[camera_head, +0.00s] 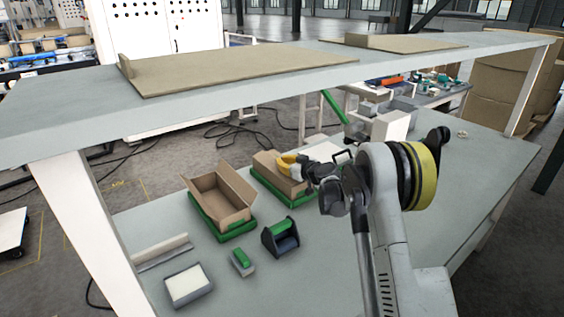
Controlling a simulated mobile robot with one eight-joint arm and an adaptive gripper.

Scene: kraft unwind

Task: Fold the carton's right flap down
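An open brown carton (207,205) sits in a green tray (228,234) on the lower worktop. A tall flap (237,187) stands up along its right side. A second brown carton (271,170) sits in another green tray (270,186) to its right and farther back. My gripper (296,170) is at the right part of this second carton and covers much of it. A yellow curved part shows at the gripper's end. The fingertips are too small and overlapped to read, and contact with the carton is unclear.
A black dispenser with green (281,240), a small green-topped block (243,261) and a grey tray with white content (188,285) stand in front of the cartons. A shelf (80,110) with flat brown board (230,68) spans above.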

